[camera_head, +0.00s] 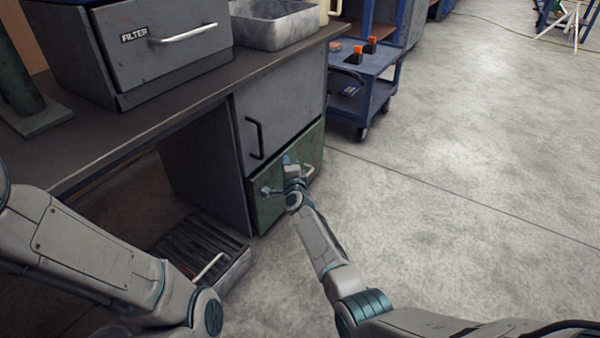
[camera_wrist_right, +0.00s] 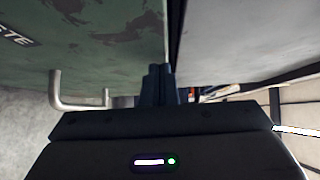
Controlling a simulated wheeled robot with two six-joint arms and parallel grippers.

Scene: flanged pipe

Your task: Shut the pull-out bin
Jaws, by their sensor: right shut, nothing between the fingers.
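The pull-out bin (camera_head: 270,206) has a worn green front, low in the grey bench cabinet. It stands at or near the cabinet face; the head view does not show clearly whether it is flush. In the right wrist view the green front (camera_wrist_right: 100,40) fills the upper left, with part of a label ending in "TE" and a pale bar handle (camera_wrist_right: 75,100). My right gripper (camera_head: 291,162) is shut and empty at the upper part of the green front; its fingertips (camera_wrist_right: 158,72) are beside a dark gap between green and grey panels. Contact is unclear. My left gripper is out of view.
A grey cabinet door (camera_head: 280,110) with a dark handle is above the bin. A low slatted unit (camera_head: 232,277) with a pale handle sits left of it. A blue cart (camera_head: 370,95) stands behind right. The floor at right is clear.

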